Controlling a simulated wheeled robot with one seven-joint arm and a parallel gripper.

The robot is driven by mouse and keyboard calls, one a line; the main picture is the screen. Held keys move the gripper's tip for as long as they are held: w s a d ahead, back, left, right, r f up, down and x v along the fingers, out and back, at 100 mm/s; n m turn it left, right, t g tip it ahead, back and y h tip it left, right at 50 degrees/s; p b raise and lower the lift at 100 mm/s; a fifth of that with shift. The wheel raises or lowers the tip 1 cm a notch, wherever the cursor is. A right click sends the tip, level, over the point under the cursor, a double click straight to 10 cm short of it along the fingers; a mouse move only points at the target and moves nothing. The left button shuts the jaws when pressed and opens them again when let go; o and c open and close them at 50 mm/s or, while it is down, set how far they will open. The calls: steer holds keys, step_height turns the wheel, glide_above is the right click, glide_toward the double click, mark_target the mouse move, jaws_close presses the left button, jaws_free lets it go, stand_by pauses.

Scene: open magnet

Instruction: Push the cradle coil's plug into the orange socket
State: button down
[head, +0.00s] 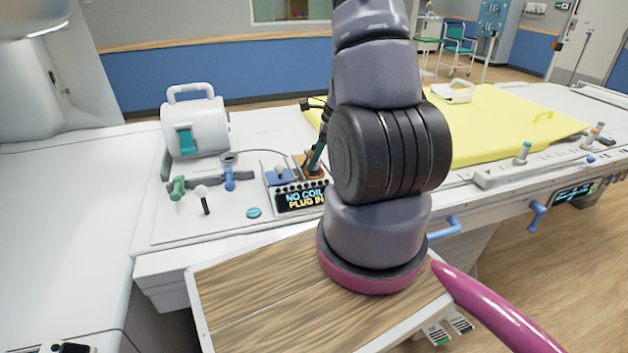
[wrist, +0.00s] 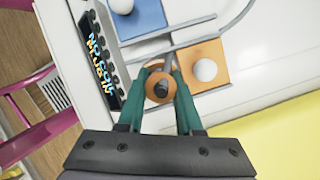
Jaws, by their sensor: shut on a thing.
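The cradle coil (head: 200,128) is a white rounded housing with a handle and a teal latch, standing at the left of the table. A thin grey cable runs from its side toward the socket panel. My gripper (head: 313,166) points down at the panel. In the wrist view my gripper (wrist: 159,88) has its teal fingers shut on a round orange plug (wrist: 151,93) with a dark centre. The plug is beside the white knob of the orange socket (wrist: 219,55), overlapping its edge in view. Its underside is hidden, so I cannot tell whether it touches the socket.
A blue socket (head: 279,178) with a white knob adjoins the orange one. The display (head: 303,197) reads "NO COIL PLUG IN". Green, white and blue levers stand left of it. A yellow mat (head: 495,125) covers the table's right side. A wooden-topped surface (head: 255,290) lies in front.

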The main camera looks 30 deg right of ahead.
steer(key=shift+f, duration=0.55)
steer(key=c, duration=0.5)
jaws_free()
steer(key=shift+r, duration=0.1)
steer(key=v, duration=1)
steer(key=shift+s+d+r, duration=0.15)
steer(key=shift+s+r, duration=0.05)
steer(key=shift+r, duration=0.1)
